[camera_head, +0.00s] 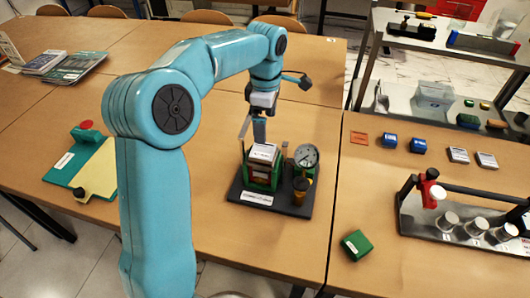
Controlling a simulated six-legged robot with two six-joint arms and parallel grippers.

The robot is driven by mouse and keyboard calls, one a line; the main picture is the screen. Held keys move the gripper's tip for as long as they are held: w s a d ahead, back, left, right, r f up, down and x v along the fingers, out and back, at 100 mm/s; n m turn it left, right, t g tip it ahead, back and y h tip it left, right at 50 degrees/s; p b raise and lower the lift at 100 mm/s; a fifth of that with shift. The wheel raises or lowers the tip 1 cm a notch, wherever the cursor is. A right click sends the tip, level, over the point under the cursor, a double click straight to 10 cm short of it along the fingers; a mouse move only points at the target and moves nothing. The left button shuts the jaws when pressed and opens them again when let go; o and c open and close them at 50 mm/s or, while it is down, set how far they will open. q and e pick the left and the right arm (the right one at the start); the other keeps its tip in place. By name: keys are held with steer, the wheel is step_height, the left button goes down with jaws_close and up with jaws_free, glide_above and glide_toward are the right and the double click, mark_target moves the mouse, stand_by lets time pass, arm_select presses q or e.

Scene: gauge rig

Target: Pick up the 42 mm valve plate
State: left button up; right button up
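No piece in view can be read as the 42 mm valve plate; the labels are too small. Small flat pieces lie in a row on the right table: an orange one (359,138), two blue ones (389,140) (418,145) and two grey-white ones (458,155) (486,160). My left gripper (259,138) points down over the gauge rig, just behind its green block (258,178) with a white labelled top. The fingers are small and partly hidden, so their opening is unclear. The rig has a black base (238,190) and a round dial (306,156). My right gripper is out of view.
A green block (356,244) lies near the right table's left edge. A rack with silver cylinders and a red clamp (432,190) stands at right. A green board with a yellow sheet (97,175) lies at left. A metal shelf (425,105) stands behind the right table.

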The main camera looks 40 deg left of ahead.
arm_select(q)
glide_above(265, 151)
step_height(265, 151, down, 4)
steer(key=shift+d+f, duration=0.1)
steer(key=shift+f, duration=0.05)
steer(key=f, duration=0.5)
steer(key=shift+a+f, duration=0.2)
steer(key=shift+f, duration=0.1)
steer(key=c, duration=1.2)
